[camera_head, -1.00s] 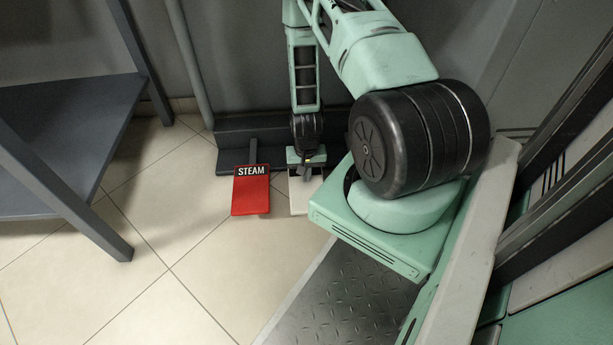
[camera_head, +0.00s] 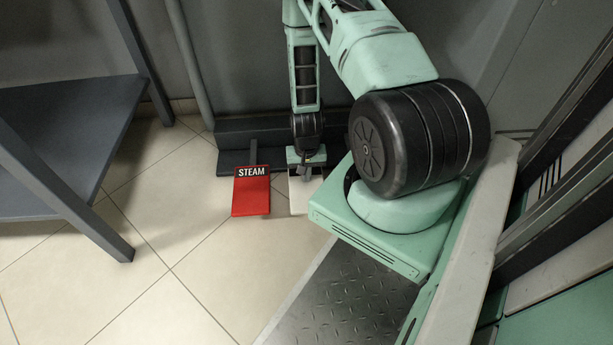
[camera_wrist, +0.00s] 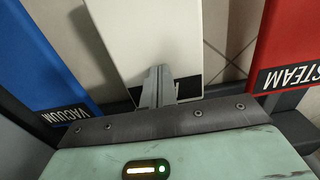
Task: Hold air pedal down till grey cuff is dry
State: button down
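The white pedal (camera_head: 301,200) is on the floor beside the red STEAM pedal (camera_head: 251,192), partly hidden by my arm. In the wrist view the white pedal (camera_wrist: 146,28) lies between the blue VACUUM pedal (camera_wrist: 38,62) and the red STEAM pedal (camera_wrist: 290,42). My gripper (camera_wrist: 158,74) points down over the white pedal, its fingers together with nothing between them. The tips appear to rest on the pedal near its label, which they mostly cover. In the head view my gripper (camera_head: 306,174) is over the same pedal. No grey cuff shows in either view.
A dark base bar (camera_head: 234,132) runs behind the pedals along the wall. A grey-blue shelf frame (camera_head: 60,135) stands at the left, with a vertical pipe (camera_head: 190,62) near it. Tiled floor (camera_head: 150,275) is clear in front of the pedals.

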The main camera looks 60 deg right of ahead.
notch_tip(320, 180, up, 8)
jog(key=p, duration=0.7)
jog(key=shift+r, duration=0.2)
jog(key=shift+f, duration=0.1)
dwell(0.4)
